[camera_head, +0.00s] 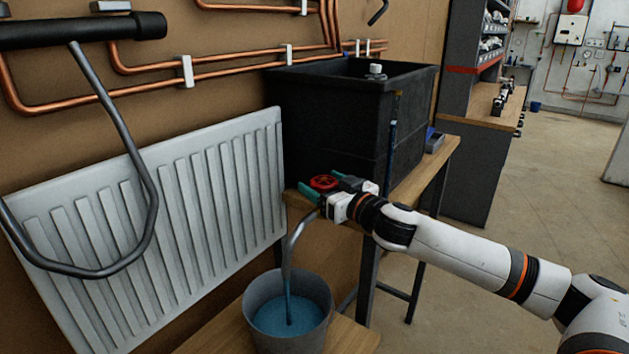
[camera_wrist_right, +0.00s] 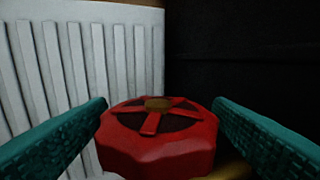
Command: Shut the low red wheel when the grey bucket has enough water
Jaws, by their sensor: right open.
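The low red wheel (camera_head: 323,183) sits at the foot of the black tank, above a curved metal spout (camera_head: 293,240). The grey bucket (camera_head: 260,332) stands under the spout with blue water (camera_head: 285,316) in it, and a stream runs down into it. My right gripper (camera_head: 325,185) is open, with its green fingers on either side of the wheel. In the right wrist view the red wheel (camera_wrist_right: 157,140) lies between the two fingers. Whether they touch the rim I cannot tell. My left gripper is not in view.
The black tank (camera_head: 330,115) stands on a wooden bench (camera_head: 425,165) behind the wheel. A white radiator (camera_head: 165,225) leans along the wall at left, under copper pipes (camera_head: 235,70). The bucket rests on a low wooden surface (camera_head: 220,335). Open floor (camera_head: 540,180) lies at right.

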